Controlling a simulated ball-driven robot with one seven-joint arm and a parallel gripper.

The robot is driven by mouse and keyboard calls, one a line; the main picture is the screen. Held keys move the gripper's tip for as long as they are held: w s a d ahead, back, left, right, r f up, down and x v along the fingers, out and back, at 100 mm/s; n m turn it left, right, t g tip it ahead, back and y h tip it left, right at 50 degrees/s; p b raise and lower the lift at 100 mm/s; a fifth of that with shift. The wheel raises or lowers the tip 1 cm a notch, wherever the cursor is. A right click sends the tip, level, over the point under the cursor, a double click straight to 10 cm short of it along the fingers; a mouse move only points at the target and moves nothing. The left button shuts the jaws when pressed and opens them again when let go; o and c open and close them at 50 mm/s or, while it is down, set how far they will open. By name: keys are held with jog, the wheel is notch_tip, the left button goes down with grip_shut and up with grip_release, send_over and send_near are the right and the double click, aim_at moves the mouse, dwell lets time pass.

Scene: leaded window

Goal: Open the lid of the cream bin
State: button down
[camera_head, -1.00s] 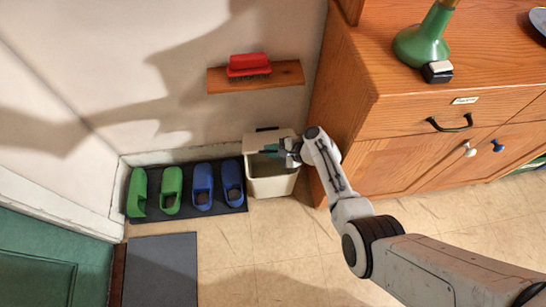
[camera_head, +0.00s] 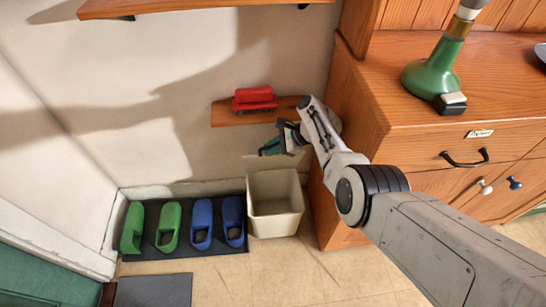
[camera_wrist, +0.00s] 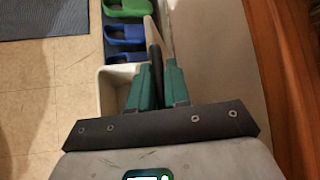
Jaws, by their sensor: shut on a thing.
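The cream bin (camera_head: 275,222) stands on the floor against the wall, between the shoe mat and the wooden cabinet. Its top is open and I see into its empty-looking inside. Its cream lid (camera_head: 260,164) stands raised at the back edge, by the wall, partly hidden by my gripper. My gripper (camera_head: 267,149) is above the bin's back edge, at the lid. In the wrist view, the green fingers of my gripper (camera_wrist: 157,72) are closed around the lid's black handle (camera_wrist: 155,58). The lid shows nearly edge-on there, and part of the bin's rim (camera_wrist: 117,76) shows to its left.
The cabinet (camera_head: 345,165) is close on the right. A dark mat (camera_head: 183,240) with green and blue shoes lies left of the bin.

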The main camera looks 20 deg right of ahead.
jog(key=shift+w+d, duration=0.15)
dwell(0.3)
jog(key=c, duration=1.2)
grip_release()
